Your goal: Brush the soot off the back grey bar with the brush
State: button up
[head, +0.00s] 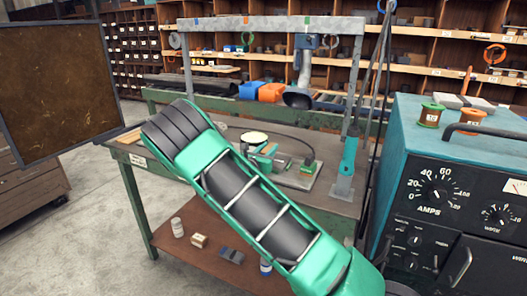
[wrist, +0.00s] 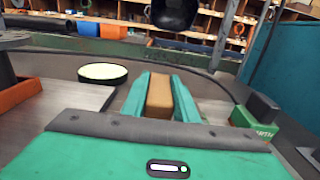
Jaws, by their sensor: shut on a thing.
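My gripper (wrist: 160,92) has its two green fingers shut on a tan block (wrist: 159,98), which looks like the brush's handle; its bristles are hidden. In the head view, my gripper (head: 267,150) is low over the bench, partly behind my forearm. A flat grey metal piece (wrist: 65,105) lies left of the fingers in the wrist view. I cannot tell whether it is the back grey bar. No soot can be made out, and contact between brush and metal is not visible.
A pale round disc (wrist: 103,73) lies left of the fingers. A green earth clamp (head: 309,167) stands to the right on its cable. A welder (head: 455,200) stands right.

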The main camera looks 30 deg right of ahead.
jog(key=shift+s+d+f, duration=0.1)
jog(key=shift+s+d, duration=0.9)
jog(key=shift+s, duration=0.25)
jog(key=shift+s+d+r, duration=0.1)
jog(key=shift+s+d, duration=0.5)
jog(key=shift+s, duration=0.2)
jog(key=shift+s+d+r, duration=0.1)
jog(key=shift+s+d, duration=0.5)
jog(key=shift+s, duration=0.15)
notch_tip(320, 180, up, 7)
dwell(0.4)
